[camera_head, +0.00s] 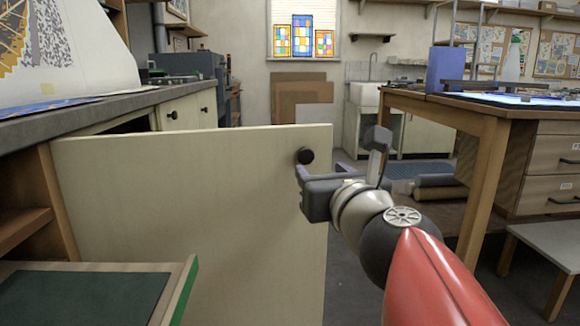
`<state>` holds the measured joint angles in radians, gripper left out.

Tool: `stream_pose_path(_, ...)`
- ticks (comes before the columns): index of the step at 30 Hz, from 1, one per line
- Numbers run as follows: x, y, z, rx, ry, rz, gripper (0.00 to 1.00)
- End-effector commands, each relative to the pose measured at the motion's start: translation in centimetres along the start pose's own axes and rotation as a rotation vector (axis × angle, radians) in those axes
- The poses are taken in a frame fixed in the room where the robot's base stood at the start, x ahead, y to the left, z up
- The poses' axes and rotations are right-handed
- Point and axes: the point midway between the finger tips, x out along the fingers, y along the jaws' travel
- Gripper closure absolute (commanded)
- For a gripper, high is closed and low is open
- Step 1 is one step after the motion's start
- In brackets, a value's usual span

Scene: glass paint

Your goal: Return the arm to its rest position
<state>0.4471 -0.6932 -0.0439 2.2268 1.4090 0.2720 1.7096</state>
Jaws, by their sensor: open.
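My gripper (312,171) is at the middle of the view, at the end of my red and grey arm. It is open, with its fingers just below a round black knob (305,156). The knob sits near the upper right corner of a cream cabinet door (190,210), which stands swung open across the left and middle of the view. Nothing shows between the fingers. Whether a finger touches the door or knob I cannot tell.
A grey counter (110,105) runs along the left above open shelving. A green-edged board (90,295) is at the lower left. On the right are a wooden workbench (490,150) and a low stool (550,255). Bare floor shows between door and workbench, partly behind my arm.

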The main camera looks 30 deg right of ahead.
Motion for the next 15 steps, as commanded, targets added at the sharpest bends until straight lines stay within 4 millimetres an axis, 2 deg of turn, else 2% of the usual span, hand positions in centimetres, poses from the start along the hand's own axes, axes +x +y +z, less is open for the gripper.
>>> stream_pose_path(11, 0.0, 0.1, 0.0, -0.004, 0.001, 0.002, 0.47)
stream_pose_path(14, 0.1, 1.0, -0.4, -0.089, 0.02, 0.035, 0.47)
stream_pose_path(15, 0.1, 1.8, -0.9, -0.171, 0.036, 0.068, 0.47)
